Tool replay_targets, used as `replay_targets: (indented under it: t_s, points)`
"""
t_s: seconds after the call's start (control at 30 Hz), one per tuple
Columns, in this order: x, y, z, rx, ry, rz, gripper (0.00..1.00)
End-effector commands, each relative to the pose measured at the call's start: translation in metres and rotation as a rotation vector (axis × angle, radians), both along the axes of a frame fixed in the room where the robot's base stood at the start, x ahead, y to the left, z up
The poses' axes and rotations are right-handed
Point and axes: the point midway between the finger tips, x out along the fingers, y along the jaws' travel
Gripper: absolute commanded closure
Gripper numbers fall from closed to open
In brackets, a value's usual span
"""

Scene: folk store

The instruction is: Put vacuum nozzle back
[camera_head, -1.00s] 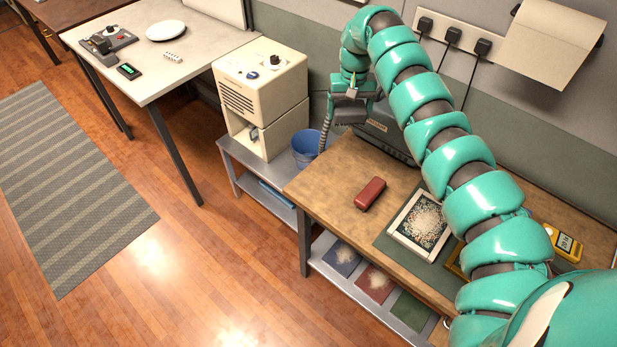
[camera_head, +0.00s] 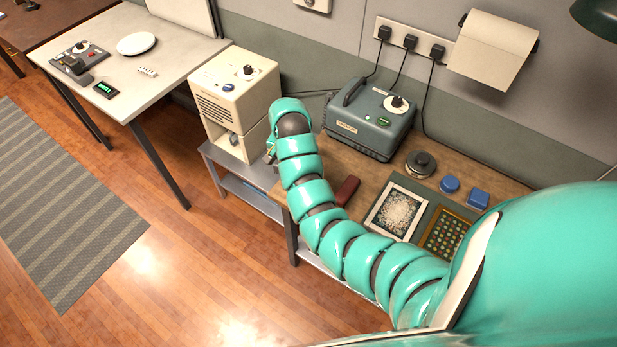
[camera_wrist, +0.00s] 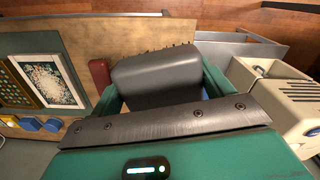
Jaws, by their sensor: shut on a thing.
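The vacuum nozzle, a dark grey block with a row of bristles on its far edge (camera_wrist: 155,76), sits between the two green fingers of my gripper (camera_wrist: 160,92) in the wrist view. My gripper is shut on it. In the head view my arm hides the nozzle and most of the gripper, near the bench's left end beside the beige machine (camera_head: 238,95). The beige machine also shows at the right of the wrist view (camera_wrist: 300,105). A grey machine with a handle and knob (camera_head: 365,125) stands at the back of the bench. I cannot tell which machine the nozzle belongs to.
A red case (camera_head: 347,190), a framed speckled panel (camera_head: 398,212), a yellow-framed grid (camera_head: 446,232), a round dark object (camera_head: 420,164) and blue pieces (camera_head: 478,198) lie on the wooden bench (camera_head: 375,165). A low grey shelf (camera_head: 240,178) adjoins its left end.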

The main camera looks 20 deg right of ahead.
Motion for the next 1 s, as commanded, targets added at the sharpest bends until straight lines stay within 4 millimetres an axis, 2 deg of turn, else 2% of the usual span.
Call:
replay_targets:
  t_s: [0.03,0.23,0.47,0.67,1.0]
  points:
    - [-0.013,-0.001,-0.002,0.005,0.005,-0.034,0.42]
    - [-0.056,-0.015,-0.017,0.002,0.005,-0.157,0.42]
    - [-0.086,-0.027,-0.025,0.000,0.001,-0.240,0.42]
    - [-0.084,-0.031,-0.029,-0.004,-0.004,-0.251,0.42]
    - [-0.056,-0.039,-0.044,-0.005,-0.005,-0.248,0.42]
